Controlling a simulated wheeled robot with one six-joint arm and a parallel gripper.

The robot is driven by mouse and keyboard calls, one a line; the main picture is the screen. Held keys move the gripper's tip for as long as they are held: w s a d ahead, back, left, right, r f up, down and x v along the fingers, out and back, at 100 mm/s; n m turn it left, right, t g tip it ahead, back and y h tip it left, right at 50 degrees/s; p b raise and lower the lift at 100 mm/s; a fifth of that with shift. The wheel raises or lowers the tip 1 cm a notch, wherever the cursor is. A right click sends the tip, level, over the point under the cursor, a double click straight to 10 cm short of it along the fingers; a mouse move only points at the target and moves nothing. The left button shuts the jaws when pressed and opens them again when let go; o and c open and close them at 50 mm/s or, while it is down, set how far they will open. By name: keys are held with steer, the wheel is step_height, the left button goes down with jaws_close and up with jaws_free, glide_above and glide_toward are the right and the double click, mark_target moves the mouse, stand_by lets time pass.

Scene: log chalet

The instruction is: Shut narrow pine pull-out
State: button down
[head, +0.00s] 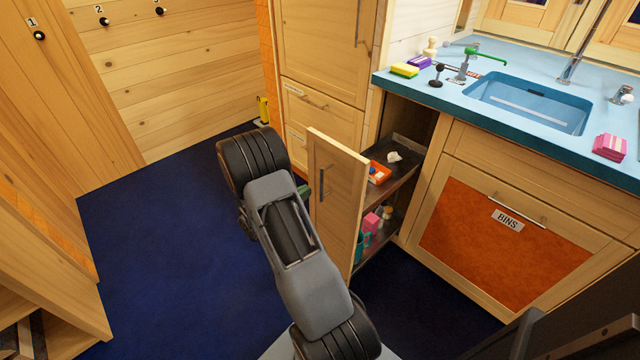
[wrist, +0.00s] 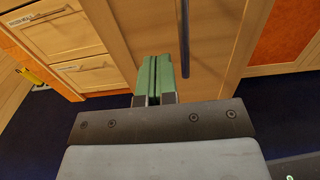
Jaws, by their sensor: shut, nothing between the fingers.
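The narrow pine pull-out (head: 336,196) stands open in the head view, its front panel well out from the cabinet line. Its shelves show behind the panel, with an orange tray above and pink and teal items below. In the wrist view its pine front (wrist: 220,45) fills the upper middle, with a dark vertical bar handle (wrist: 184,35). My gripper (wrist: 155,75) is shut and empty, its green fingertips in front of the panel just left of the handle. Whether they touch the panel I cannot tell. In the head view my arm hides most of the gripper.
Right of the pull-out is a cabinet with an orange panel marked BINS (head: 507,220), under a blue counter (head: 455,92) with a sink. Pine drawers (head: 318,105) stand to the left. The dark blue floor (head: 165,230) is clear at left. A yellow object (head: 262,108) stands by the back wall.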

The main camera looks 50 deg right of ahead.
mark_target(326, 178)
steer(key=shift+s+d+b, duration=0.15)
steer(key=shift+d+b, duration=0.05)
steer(key=shift+d, duration=1.55)
steer(key=shift+s+d+b, duration=0.1)
steer(key=shift+d+b, duration=0.05)
steer(key=shift+d, duration=1.6)
